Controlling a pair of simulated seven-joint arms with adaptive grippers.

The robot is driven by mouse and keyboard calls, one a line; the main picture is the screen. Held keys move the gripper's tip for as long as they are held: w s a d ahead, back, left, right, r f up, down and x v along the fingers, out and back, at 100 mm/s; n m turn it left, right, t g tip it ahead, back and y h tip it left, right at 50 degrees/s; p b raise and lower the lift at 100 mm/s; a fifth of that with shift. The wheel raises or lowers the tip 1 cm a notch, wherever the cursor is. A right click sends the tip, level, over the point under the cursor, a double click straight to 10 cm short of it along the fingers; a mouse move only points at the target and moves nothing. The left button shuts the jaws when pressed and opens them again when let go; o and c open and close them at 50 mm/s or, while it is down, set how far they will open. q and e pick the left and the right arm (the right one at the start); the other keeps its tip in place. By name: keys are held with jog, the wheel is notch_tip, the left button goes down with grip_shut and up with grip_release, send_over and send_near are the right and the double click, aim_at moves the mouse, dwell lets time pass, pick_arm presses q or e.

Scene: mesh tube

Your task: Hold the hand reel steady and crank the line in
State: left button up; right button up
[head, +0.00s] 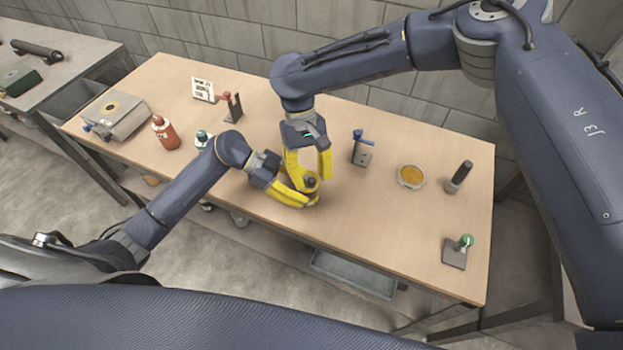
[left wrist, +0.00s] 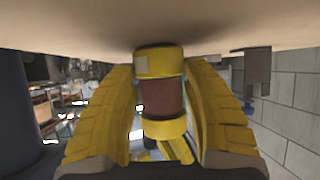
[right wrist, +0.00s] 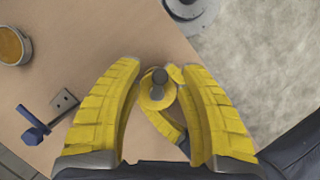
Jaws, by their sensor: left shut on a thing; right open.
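The hand reel shows best in the left wrist view (left wrist: 162,97), with yellow flanges and a reddish-brown drum between them. It stands upright near the table's front edge in the head view (head: 311,186). My left gripper (head: 303,197) is shut on the reel from the side, one finger on each side of it. My right gripper (head: 308,170) points down over the reel, open. In the right wrist view its fingers (right wrist: 160,72) stand apart on both sides of the reel's yellow top and grey knob (right wrist: 160,76), with visible gaps. The line cannot be made out.
A bracket with a blue lever (head: 361,149) stands right of the grippers, then a dish (head: 411,177) and a dark-handled post (head: 459,178). A green-knobbed plate (head: 456,251) is at front right. A red bottle (head: 165,133) and grey box (head: 114,117) stand left.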

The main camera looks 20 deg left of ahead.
jog(key=v, duration=1)
jog(key=shift+r, duration=0.3)
jog(key=shift+w, duration=0.1)
pick_arm(q)
jog(key=o, duration=0.9)
jog(key=shift+a, duration=0.1)
